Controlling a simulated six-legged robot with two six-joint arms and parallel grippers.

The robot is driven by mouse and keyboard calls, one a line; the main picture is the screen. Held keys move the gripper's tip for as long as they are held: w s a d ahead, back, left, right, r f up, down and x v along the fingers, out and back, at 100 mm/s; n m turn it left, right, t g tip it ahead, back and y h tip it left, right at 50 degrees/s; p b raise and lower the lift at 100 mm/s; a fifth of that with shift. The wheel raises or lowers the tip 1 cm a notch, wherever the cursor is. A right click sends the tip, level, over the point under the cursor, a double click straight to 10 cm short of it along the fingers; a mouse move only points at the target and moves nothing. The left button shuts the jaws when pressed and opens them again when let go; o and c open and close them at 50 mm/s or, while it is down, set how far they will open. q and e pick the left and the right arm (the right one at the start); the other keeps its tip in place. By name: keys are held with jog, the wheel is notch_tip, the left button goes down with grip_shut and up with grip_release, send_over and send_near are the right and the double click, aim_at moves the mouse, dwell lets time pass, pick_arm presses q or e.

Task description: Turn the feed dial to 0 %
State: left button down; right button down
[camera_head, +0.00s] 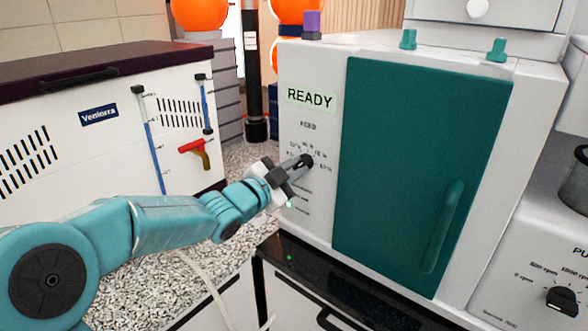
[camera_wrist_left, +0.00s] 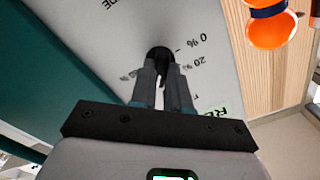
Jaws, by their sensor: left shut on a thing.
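The feed dial (camera_head: 308,160) is a small black knob under the word FEED on the white front of a machine with a teal door. In the left wrist view the dial (camera_wrist_left: 160,53) shows as a dark round knob between my fingertips. My left gripper (camera_head: 301,163) is shut on it; its two grey fingers also show in the left wrist view (camera_wrist_left: 165,72). The marks 0 % and 20 % are readable beside the dial in the wrist view. The fingers hide part of the scale, and I cannot tell where the dial points. My right gripper is not in view.
A READY display (camera_head: 310,96) is above the dial. The teal door (camera_head: 415,150) with its handle (camera_head: 442,228) is close on the right. A white cabinet (camera_head: 100,125) with a red-handled valve (camera_head: 192,148) stands on the left. Another black knob (camera_head: 561,299) is at the lower right.

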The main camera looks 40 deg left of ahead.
pick_arm(q)
jog(key=n, duration=0.3)
jog(key=n+p, duration=0.1)
jog(key=n, duration=0.2)
jog(key=shift+n, duration=0.4)
jog(key=n+p, duration=0.1)
jog(key=n, duration=0.5)
jog(key=shift+f+p, duration=0.1)
jog(key=shift+p, duration=0.25)
jog(key=n+p, duration=0.2)
jog(key=n, duration=0.4)
jog(key=shift+n, duration=0.3)
jog(key=n+p, duration=0.1)
jog(key=n, duration=0.2)
jog(key=shift+f+n+p, duration=0.1)
jog(key=shift+n+p, duration=0.5)
jog(key=shift+n, duration=1.2)
jog(key=c, duration=1.1)
grip_release()
